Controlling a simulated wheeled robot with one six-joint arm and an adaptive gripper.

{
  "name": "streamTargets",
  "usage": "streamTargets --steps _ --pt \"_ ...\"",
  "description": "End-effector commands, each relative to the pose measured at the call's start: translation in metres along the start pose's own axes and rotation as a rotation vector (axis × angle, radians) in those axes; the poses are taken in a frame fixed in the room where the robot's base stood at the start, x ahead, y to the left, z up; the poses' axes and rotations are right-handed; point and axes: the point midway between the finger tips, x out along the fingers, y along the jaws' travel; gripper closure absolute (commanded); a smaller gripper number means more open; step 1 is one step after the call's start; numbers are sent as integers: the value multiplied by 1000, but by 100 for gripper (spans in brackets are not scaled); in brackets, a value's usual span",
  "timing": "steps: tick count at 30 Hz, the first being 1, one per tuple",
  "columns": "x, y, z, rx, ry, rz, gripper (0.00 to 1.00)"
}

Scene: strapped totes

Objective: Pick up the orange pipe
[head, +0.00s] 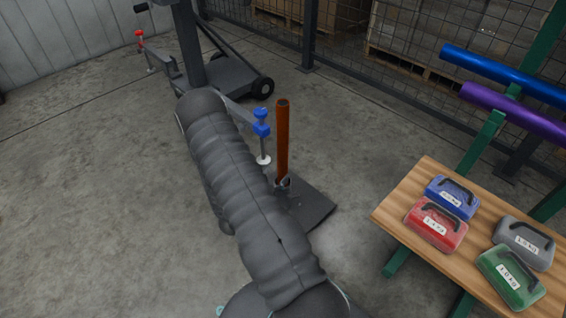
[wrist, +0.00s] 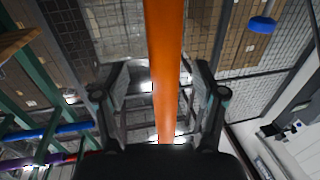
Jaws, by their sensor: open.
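The orange pipe (head: 282,140) stands upright in a small holder on a dark base plate (head: 312,207), to the right of my grey-sleeved arm in the head view. In the wrist view the pipe (wrist: 165,60) runs down the middle of the picture. My gripper (wrist: 160,80) is open, with one finger on each side of the pipe in that view. Gaps show between the pipe and both fingers. How deep the pipe sits between the fingers is hard to tell. The gripper itself is not visible in the head view.
A wooden table (head: 392,216) with blue, red, grey and green cases stands at the right. Blue (head: 490,66) and purple (head: 510,112) pipes lie on a green rack behind it. A dark wheeled stand (head: 225,80) is behind my arm. The floor at left is clear.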

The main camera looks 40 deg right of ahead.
Motion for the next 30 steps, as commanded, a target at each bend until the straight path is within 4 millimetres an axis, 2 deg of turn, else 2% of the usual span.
streamTargets --steps 4,12,22,23,30 --pt "11 -1 2 1 0 1 30" --pt "46 -5 5 1 0 2 30" --pt "53 -6 5 0 -1 -1 30" --pt "53 -6 5 0 -1 -1 35" --pt "53 -6 5 0 -1 -1 95"
